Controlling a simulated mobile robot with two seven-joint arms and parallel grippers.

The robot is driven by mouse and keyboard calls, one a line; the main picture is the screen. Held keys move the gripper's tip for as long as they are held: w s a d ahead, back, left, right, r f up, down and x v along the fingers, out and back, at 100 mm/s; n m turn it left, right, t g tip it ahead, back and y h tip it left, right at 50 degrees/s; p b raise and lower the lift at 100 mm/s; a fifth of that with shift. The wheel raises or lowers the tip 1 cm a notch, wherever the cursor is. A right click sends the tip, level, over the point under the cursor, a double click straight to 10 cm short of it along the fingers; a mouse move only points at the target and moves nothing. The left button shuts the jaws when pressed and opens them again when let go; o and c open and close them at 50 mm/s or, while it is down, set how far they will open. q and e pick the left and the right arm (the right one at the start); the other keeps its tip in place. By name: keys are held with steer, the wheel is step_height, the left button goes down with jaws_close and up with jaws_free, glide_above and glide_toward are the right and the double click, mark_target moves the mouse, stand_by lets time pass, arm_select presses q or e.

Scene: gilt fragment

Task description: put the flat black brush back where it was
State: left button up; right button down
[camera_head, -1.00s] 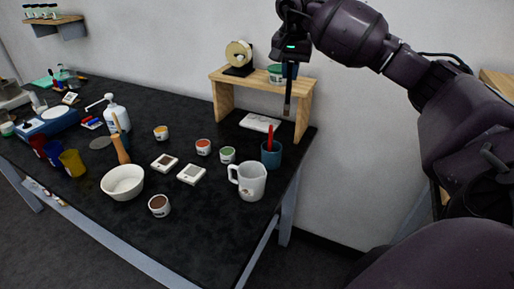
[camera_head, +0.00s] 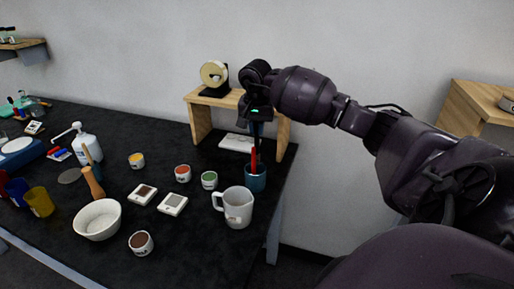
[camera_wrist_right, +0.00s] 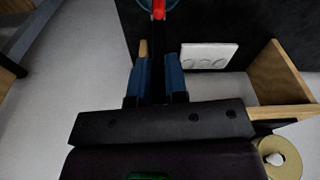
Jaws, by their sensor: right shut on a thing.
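My right gripper (camera_head: 257,126) is shut on the flat black brush (camera_head: 259,147), which hangs down, thin and dark, above the teal cup (camera_head: 255,182). The same brush shows as a dark strip between the blue fingers in the right wrist view (camera_wrist_right: 158,76). The cup stands near the table's right end and holds a red-handled tool (camera_head: 253,159). The red tool also shows beyond the fingers in the wrist view (camera_wrist_right: 158,10). The brush's lower end is close to the cup and the red tool; I cannot tell whether it is inside the rim. My left gripper is not in view.
A wooden shelf stand (camera_head: 200,121) with a tape roll (camera_head: 214,74) is just behind the gripper, and a white palette (camera_head: 237,142) lies under it. A white jug (camera_head: 236,207) stands close in front of the cup. Small paint pots, including a green one (camera_head: 209,180), are to the left.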

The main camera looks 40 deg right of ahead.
mark_target(257, 153)
step_height(257, 153, down, 3)
steer(key=shift+f, duration=2.3)
steer(key=c, duration=1.2)
jaws_free()
steer(key=shift+o, duration=0.3)
